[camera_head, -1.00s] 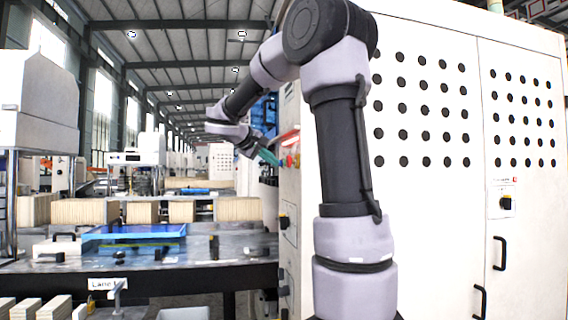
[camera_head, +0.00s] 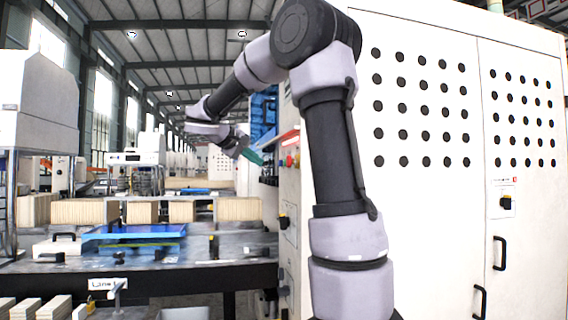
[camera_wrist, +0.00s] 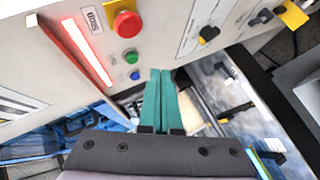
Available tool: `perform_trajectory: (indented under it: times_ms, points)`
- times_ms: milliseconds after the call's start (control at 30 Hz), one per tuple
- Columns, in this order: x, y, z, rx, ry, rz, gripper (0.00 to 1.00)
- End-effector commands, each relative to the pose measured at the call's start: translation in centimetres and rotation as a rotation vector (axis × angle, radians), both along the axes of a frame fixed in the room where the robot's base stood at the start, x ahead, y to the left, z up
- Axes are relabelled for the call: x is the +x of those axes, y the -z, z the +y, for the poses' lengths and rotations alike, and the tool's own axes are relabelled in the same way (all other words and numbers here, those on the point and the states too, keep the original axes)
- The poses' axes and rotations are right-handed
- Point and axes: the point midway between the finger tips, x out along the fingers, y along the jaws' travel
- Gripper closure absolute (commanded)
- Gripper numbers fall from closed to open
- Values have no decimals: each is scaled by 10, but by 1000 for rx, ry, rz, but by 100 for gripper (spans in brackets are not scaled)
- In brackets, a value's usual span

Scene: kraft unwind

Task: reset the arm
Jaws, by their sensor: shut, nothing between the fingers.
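My gripper (camera_wrist: 160,75) shows in the wrist view as two long teal fingers lying side by side, shut with nothing between them. In the head view my gripper (camera_head: 256,158) is small, at the end of my bent arm, in front of the left edge of the white cabinet. My arm rises at the middle of the head view, bends at the top and reaches away to the left. In the wrist view the fingertips appear just below the cabinet's buttons; whether they touch anything cannot be told.
The white cabinet (camera_head: 425,195) fills the right side. Its panel has a red button (camera_wrist: 127,24), a green button (camera_wrist: 130,57) and a lit red strip (camera_wrist: 88,52). A dark table (camera_head: 60,268) with a blue tray (camera_head: 135,231) stands at left. Open air lies left of my arm.

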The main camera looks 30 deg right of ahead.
Motion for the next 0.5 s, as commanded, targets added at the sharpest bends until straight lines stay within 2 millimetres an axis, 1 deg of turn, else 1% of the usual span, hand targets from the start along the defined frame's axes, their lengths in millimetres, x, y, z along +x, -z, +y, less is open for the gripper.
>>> perform_trajectory:
  times_ms: [400, 467, 500]
  points:
    - [0, 0, 0, 1, 0, 0, 100]
    - [-3, 1, -1, 10, 1, 2, 100]
    - [-7, 4, -2, 27, 1, 5, 100]
